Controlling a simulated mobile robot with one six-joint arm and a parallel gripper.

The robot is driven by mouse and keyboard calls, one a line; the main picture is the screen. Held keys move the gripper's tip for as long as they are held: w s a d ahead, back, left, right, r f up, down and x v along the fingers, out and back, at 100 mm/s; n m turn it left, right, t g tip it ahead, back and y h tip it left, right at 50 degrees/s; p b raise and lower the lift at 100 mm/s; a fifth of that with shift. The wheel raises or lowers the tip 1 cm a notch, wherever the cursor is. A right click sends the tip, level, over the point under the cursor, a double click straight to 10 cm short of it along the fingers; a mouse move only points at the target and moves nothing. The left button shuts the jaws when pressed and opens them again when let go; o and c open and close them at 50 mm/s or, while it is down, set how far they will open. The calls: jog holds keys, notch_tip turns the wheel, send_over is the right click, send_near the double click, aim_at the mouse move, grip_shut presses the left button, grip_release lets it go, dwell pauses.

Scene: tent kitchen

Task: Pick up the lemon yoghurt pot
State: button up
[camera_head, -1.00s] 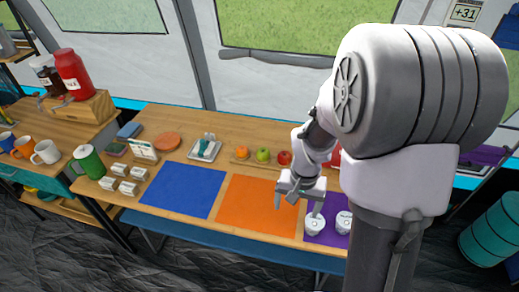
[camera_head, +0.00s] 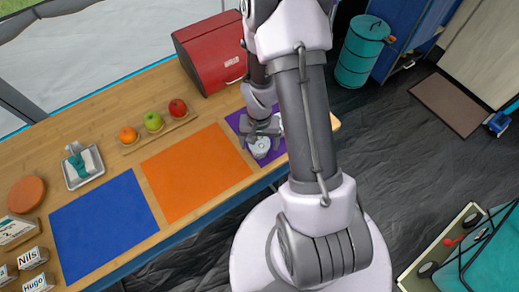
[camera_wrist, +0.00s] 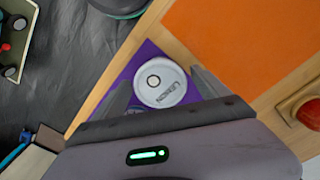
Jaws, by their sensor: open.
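The lemon yoghurt pot (camera_wrist: 160,83) is white, with dark lettering and a round mark on its lid. In the wrist view it stands on the purple mat between my open fingers, with gaps visible at both sides. In the head view the pot (camera_head: 260,148) shows just below my gripper (camera_head: 262,132), which points down over the purple mat (camera_head: 275,155). My gripper (camera_wrist: 160,78) is open and holds nothing. The pot's lower side is mostly hidden from above.
A second white pot (camera_head: 281,122) is mostly hidden behind my arm. An orange mat (camera_head: 195,172) and a blue mat (camera_head: 103,225) lie to the left. A fruit board (camera_head: 160,133) and red bread box (camera_head: 212,55) stand behind. The table's front edge is close by.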

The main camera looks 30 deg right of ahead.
jog(key=shift+f, duration=0.1)
jog(key=c, duration=1.4)
jog(key=shift+c, duration=0.2)
